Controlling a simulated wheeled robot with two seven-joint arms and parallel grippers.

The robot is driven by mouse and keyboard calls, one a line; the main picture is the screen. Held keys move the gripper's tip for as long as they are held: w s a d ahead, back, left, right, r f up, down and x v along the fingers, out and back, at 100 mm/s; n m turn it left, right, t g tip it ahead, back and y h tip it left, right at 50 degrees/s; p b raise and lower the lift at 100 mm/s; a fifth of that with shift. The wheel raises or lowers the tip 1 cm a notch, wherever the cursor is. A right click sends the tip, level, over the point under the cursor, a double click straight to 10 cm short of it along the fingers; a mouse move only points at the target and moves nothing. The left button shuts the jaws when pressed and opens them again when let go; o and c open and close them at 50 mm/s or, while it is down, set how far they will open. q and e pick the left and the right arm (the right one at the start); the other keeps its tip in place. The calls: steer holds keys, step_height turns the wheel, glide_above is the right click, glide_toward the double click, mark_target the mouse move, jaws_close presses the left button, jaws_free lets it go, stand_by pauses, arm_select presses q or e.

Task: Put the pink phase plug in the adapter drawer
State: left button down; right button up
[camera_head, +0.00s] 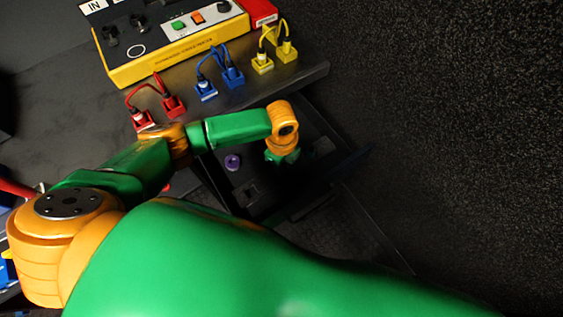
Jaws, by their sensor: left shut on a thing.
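My left gripper (284,157) points down over the open drawer (255,198), at the end of my green and orange arm. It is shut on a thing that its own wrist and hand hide. I cannot make out a pink phase plug anywhere in this view. The dark drawer stands pulled out below the shelf. A small round purple piece (232,161) lies in it, to the left of my gripper. My right gripper is not in view.
Red (173,106), blue (233,78) and yellow (287,51) plug blocks with cables stand along the shelf above the drawer. A yellow-edged control panel (170,63) lies behind them. Dark floor (460,120) is clear at the right. My own arm covers the lower foreground.

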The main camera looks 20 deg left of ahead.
arm_select(q)
steer(key=c, duration=0.7)
jaws_free()
steer(key=shift+c, duration=0.2)
steer(key=shift+r, duration=0.3)
step_height(320, 180, up, 13)
steer(key=p, duration=0.2)
steer(key=shift+f+p, duration=0.15)
steer(key=shift+p, duration=0.2)
